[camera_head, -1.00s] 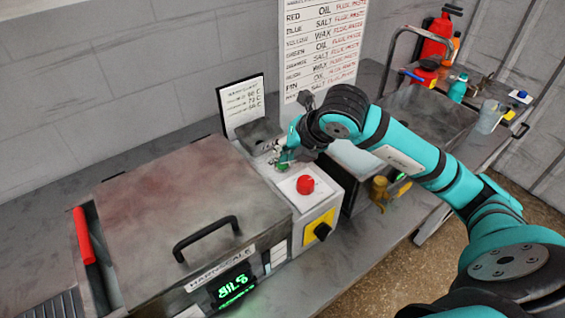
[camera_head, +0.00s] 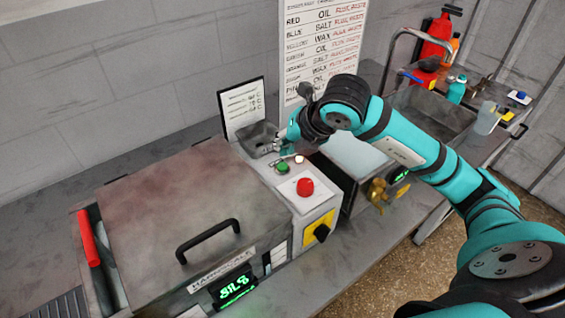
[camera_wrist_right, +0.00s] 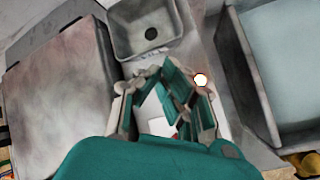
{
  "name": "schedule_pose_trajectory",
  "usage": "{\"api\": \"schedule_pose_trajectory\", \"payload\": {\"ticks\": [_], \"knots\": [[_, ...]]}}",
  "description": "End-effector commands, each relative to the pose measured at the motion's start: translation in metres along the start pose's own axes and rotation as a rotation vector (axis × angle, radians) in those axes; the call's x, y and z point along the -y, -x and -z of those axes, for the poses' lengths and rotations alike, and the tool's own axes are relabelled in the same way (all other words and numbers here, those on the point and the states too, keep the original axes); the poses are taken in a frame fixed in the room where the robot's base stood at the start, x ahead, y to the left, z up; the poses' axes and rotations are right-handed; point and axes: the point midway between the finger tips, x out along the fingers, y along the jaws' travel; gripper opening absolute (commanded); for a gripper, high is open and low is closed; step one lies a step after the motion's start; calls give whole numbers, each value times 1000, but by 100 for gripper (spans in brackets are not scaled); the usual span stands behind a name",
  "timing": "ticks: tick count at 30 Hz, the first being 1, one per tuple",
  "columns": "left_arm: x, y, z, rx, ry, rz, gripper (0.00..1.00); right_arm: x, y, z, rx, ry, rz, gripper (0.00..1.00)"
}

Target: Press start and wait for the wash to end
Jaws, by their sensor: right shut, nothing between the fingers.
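The machine (camera_head: 190,205) has a closed, rust-stained lid with a black handle (camera_head: 207,238) and a green-lit display (camera_head: 233,286). On its control panel (camera_head: 292,207) are a green button (camera_head: 282,168), a red mushroom button (camera_head: 305,186) and a small glowing lamp (camera_head: 299,159). The lamp also glows in the right wrist view (camera_wrist_right: 201,80). My right gripper (camera_head: 279,148) is shut and empty, just behind and above the green button, apart from it. In the wrist view the fingers (camera_wrist_right: 178,92) hide the green button. My left gripper is not in view.
A small metal basin (camera_head: 258,138) sits behind the panel, close to my gripper. A yellow-backed black knob (camera_head: 320,231) is on the machine's front. A second unit with a brass valve (camera_head: 378,194) stands to the right. A sink (camera_head: 440,112) lies farther right.

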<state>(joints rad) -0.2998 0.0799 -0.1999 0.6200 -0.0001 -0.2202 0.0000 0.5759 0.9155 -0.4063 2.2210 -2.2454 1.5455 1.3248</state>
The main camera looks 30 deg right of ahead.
Motion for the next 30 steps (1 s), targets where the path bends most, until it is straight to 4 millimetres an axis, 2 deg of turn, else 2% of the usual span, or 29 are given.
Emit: {"api": "schedule_pose_trajectory", "payload": {"ticks": [1,10,30], "knots": [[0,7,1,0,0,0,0,-4,7,-4,1,0,-1,0],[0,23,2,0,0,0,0,-16,30,-16,1,0,-1,0],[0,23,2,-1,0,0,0,-16,30,-16,0,0,-1,0]]}}
